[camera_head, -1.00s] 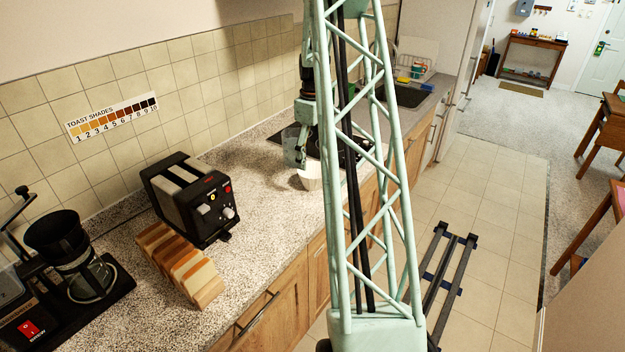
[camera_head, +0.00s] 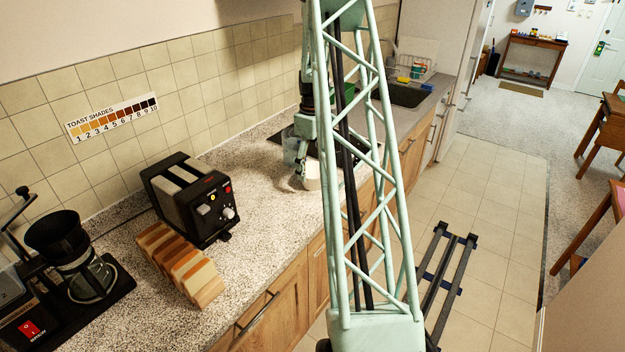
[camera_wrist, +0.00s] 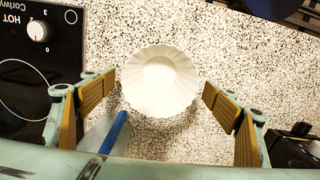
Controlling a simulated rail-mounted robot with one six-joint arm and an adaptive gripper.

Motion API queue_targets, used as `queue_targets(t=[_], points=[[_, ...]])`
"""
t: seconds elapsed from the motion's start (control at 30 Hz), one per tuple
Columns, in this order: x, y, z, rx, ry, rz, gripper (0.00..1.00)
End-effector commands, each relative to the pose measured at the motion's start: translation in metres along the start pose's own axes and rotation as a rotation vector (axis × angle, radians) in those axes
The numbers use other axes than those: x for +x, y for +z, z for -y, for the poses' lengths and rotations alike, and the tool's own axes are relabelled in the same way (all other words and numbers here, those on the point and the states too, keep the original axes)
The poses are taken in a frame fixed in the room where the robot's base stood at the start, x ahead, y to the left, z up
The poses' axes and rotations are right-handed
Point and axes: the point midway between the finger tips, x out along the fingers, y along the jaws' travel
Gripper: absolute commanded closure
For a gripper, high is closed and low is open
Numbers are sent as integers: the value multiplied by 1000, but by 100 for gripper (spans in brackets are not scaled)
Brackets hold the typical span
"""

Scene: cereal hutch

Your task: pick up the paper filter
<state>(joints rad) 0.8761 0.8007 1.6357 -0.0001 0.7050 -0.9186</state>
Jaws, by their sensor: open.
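The paper filter (camera_wrist: 160,82) is a white, fluted round cup standing on the speckled counter. In the wrist view it lies between and slightly beyond the two open fingers of my gripper (camera_wrist: 162,95), with a gap on each side. In the head view the filter (camera_head: 312,178) shows as a small white shape right beside my gripper (camera_head: 298,175), partly hidden by it and by my lattice arm. My gripper is open and holds nothing.
A black hot plate (camera_wrist: 40,60) with a knob lies left of the filter in the wrist view. A blue bar (camera_wrist: 114,132) shows near the left finger. A black toaster (camera_head: 190,198), bread slices (camera_head: 180,262) and a coffee maker (camera_head: 80,260) stand nearer on the counter.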

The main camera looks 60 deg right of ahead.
Motion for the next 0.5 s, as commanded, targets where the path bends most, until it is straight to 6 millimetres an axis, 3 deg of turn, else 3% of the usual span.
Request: queue_targets(t=[0.5], points=[[0, 0, 0, 0, 0, 0, 20]])
